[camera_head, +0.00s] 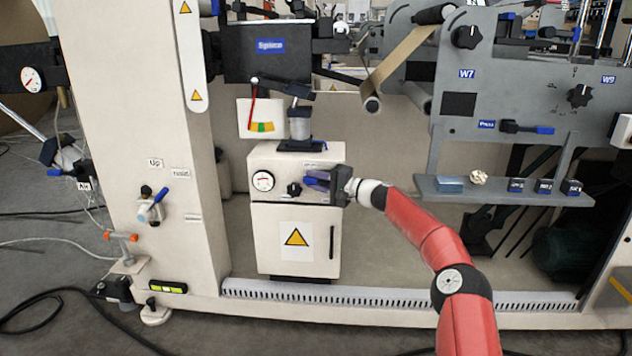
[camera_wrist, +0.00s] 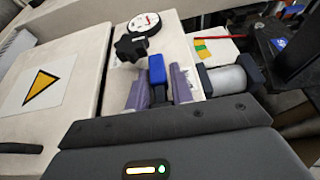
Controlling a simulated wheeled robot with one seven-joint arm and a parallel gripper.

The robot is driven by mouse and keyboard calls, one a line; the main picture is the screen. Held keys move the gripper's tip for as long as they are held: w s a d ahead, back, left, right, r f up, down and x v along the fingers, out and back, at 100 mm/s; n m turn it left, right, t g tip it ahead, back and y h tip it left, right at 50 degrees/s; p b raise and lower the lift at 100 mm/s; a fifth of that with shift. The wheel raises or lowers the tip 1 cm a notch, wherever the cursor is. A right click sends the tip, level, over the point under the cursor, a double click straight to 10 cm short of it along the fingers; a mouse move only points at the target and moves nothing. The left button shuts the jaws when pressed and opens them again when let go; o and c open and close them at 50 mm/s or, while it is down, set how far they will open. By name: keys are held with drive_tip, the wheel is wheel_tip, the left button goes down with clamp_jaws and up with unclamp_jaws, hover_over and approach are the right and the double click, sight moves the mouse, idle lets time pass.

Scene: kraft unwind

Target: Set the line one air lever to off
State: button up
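A lever with a blue handle (camera_wrist: 157,69) is on the front of a white cabinet (camera_head: 290,217), beside a black knob (camera_wrist: 130,47). In the wrist view, the purple fingers of my gripper (camera_wrist: 160,78) stand on either side of the blue handle. A narrow gap shows between the handle and the right finger, so the gripper looks open around it; contact with the left finger is unclear. In the head view my gripper (camera_head: 318,182) is at the upper right of the cabinet front and mostly hides the lever. The label above it is too small to read.
A round gauge (camera_head: 263,181) is left of the knob on the cabinet. A cylindrical unit (camera_head: 299,124) stands on top of the cabinet. A shelf (camera_head: 480,195) with small items is at right. Another blue-handled valve (camera_head: 152,204) is on the left frame post.

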drive_tip(key=shift+o, duration=1.3)
drive_tip(key=v, duration=0.7)
drive_tip(key=shift+s+d+b, duration=0.2)
drive_tip(key=shift+d+b, duration=0.15)
drive_tip(key=shift+b, duration=0.05)
drive_tip(key=shift+a, duration=0.1)
